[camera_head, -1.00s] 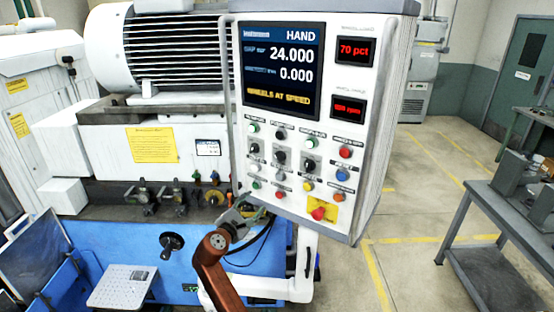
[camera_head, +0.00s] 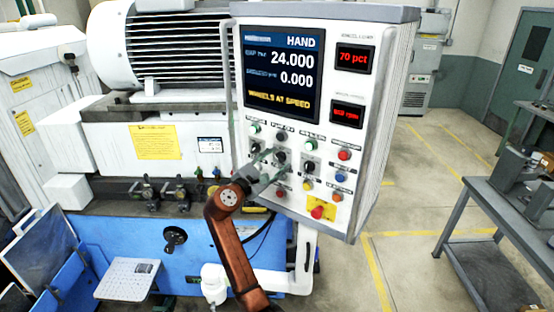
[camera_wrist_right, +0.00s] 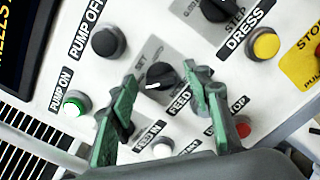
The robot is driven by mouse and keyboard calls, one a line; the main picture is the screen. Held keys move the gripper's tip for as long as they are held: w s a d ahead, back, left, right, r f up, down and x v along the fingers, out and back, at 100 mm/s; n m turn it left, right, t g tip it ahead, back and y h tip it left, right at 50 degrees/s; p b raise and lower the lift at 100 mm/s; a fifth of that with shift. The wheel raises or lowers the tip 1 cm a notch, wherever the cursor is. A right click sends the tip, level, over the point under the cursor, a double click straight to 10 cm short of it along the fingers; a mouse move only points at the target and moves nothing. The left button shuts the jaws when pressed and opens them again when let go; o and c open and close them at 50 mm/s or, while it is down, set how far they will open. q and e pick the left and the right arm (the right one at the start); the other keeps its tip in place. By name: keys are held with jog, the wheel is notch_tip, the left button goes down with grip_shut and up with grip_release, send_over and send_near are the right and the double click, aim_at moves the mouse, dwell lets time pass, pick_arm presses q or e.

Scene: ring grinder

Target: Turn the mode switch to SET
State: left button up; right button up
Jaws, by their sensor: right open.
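The mode switch is a black rotary knob (camera_wrist_right: 158,76) on a grey plate. SET is printed to its left in the right wrist view, and its white mark points toward the lower left there. In the head view the knob (camera_head: 280,157) is in the middle of the button panel. My right gripper (camera_wrist_right: 165,78) is open and empty, with its green fingers on either side of the knob in the picture. I cannot tell whether they touch it. In the head view the right gripper (camera_head: 272,158) is at the panel. My left gripper is not in view.
The control panel's screen (camera_head: 283,72) reads HAND and WHEELS AT SPEED. Close around the knob are a black PUMP OFF button (camera_wrist_right: 105,41), a green PUMP ON button (camera_wrist_right: 75,104) and a yellow DRESS button (camera_wrist_right: 265,45). A second knob (camera_wrist_right: 218,8) is at the top.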

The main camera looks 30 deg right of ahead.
jog(key=shift+d, duration=0.1)
jog(key=shift+c, duration=0.5)
jog(key=c, duration=1.1)
jog(key=shift+o, duration=0.2)
jog(key=m, duration=0.1)
jog(key=m+b, duration=0.1)
jog(key=m, duration=0.1)
jog(key=m+b, duration=0.1)
jog(key=shift+f, duration=0.25)
jog(key=m+b, duration=0.2)
jog(key=m, duration=0.3)
jog(key=shift+f+m+b, duration=0.1)
jog(key=shift+m+b, duration=0.2)
jog(key=shift+b, duration=0.1)
jog(key=o, duration=1.2)
jog(key=shift+c, duration=0.2)
